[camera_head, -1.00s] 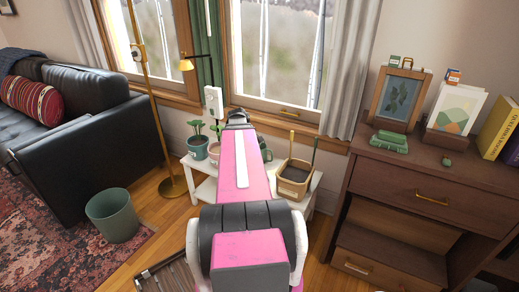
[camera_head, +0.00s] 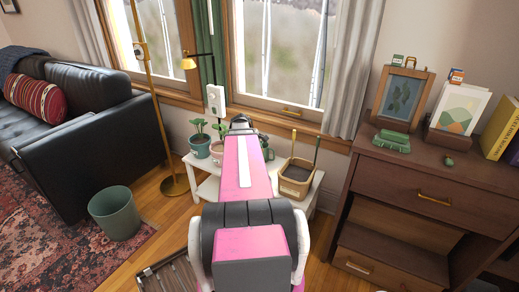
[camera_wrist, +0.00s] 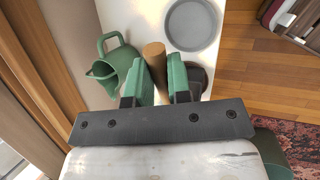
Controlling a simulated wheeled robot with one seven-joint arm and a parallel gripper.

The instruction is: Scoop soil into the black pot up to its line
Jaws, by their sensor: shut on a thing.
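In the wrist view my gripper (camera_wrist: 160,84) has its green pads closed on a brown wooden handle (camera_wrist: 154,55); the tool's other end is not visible. A dark round pot (camera_wrist: 206,76) shows partly behind the right finger; its inside and any line are hidden. In the head view my arm covers the middle of the white bench (camera_head: 208,188) and hides the gripper. A tan-rimmed square container (camera_head: 296,187) with dark contents, perhaps the soil, stands on the bench to the right of my arm.
A green watering can (camera_wrist: 118,66) and a grey round saucer (camera_wrist: 192,24) are on the bench. Potted plants (camera_head: 200,145) stand at its left end. A wooden dresser (camera_head: 420,190) is close on the right; a floor lamp (camera_head: 155,100) and green bin (camera_head: 115,213) are left.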

